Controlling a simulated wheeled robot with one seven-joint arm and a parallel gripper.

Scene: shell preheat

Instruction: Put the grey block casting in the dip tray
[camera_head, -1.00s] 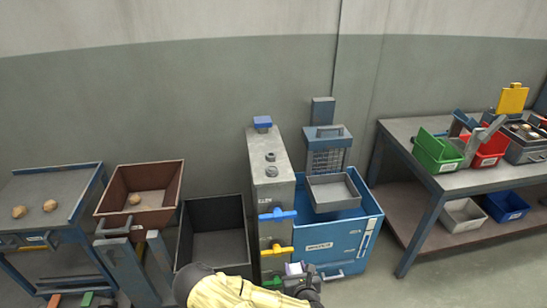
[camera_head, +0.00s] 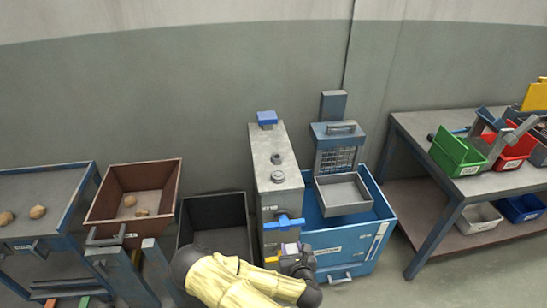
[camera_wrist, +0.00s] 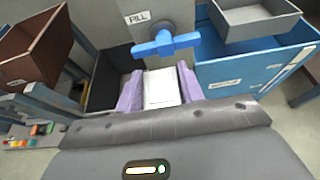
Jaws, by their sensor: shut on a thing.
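My gripper (camera_head: 292,252) is low in front of the grey column in the head view. In the wrist view its lavender fingers (camera_wrist: 160,92) are shut on a pale grey block casting (camera_wrist: 160,86). In the head view the casting is largely hidden by the gripper. The grey dip tray (camera_head: 343,208) hangs from a blue lift over the blue tank, to the right of and beyond my gripper. It looks empty. Its near side shows at the top right of the wrist view (camera_wrist: 257,24).
The grey column (camera_head: 277,180) with a blue tap handle (camera_head: 284,222) stands close ahead of my gripper, left of the blue tank (camera_head: 376,233). A black bin (camera_head: 213,200) and a brown bin (camera_head: 172,185) with lumps stand left. A bench (camera_head: 470,185) with coloured bins stands right.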

